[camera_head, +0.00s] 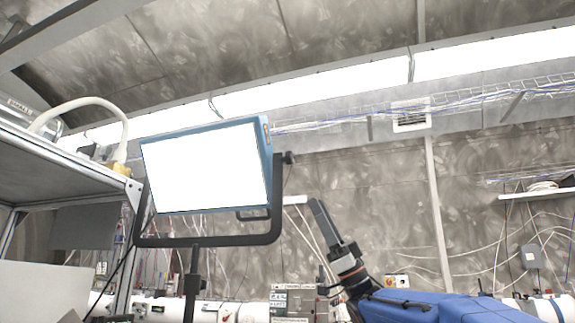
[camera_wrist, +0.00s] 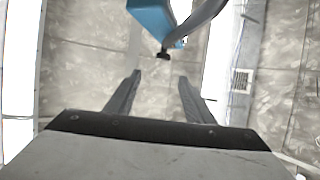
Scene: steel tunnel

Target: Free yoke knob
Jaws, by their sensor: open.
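A lit panel lamp (camera_head: 205,170) with a blue housing hangs in a black U-shaped yoke (camera_head: 210,241) on a stand. The small dark yoke knob (camera_head: 289,157) sticks out at the top of the yoke's right arm. My gripper (camera_head: 318,204) is to the right of and below the knob, apart from it. In the wrist view the knob (camera_wrist: 163,56) shows just beyond the fingertips, between their lines. My gripper's two fingers (camera_wrist: 160,78) are spread there with nothing between them. The blue housing (camera_wrist: 150,14) and yoke arm (camera_wrist: 195,25) show at the top.
A metal-framed shelf (camera_head: 70,160) with a white hose (camera_head: 95,103) on it stands at the left. Bright ceiling lights run overhead. Open air lies around my gripper.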

